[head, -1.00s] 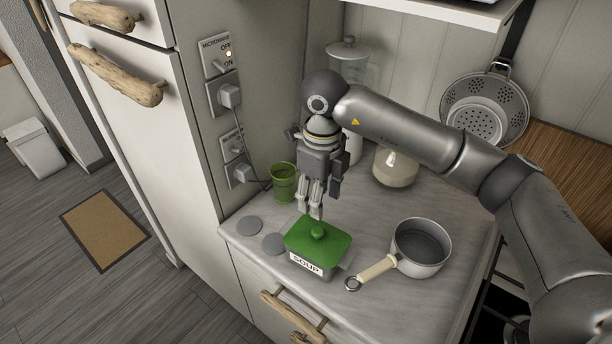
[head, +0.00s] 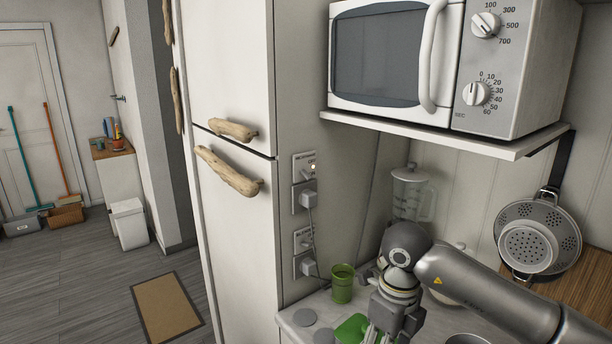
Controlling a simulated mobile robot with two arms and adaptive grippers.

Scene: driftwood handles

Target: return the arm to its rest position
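My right arm comes in from the lower right of the head view, over the counter. Its gripper (head: 378,334) points down at the bottom edge of the view, above or beside the green lid (head: 351,328) of the soup container. The fingertips are cut off by the frame, so I cannot tell whether it is open or shut, or whether it touches the lid. My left gripper is not in view.
A white microwave (head: 395,60) sits on a shelf (head: 480,146) above the arm. A green cup (head: 343,284) stands by the wall sockets (head: 305,240). A blender (head: 409,195) and a colander (head: 536,238) are behind. The fridge (head: 232,90) stands left; the floor (head: 80,270) there is mostly clear.

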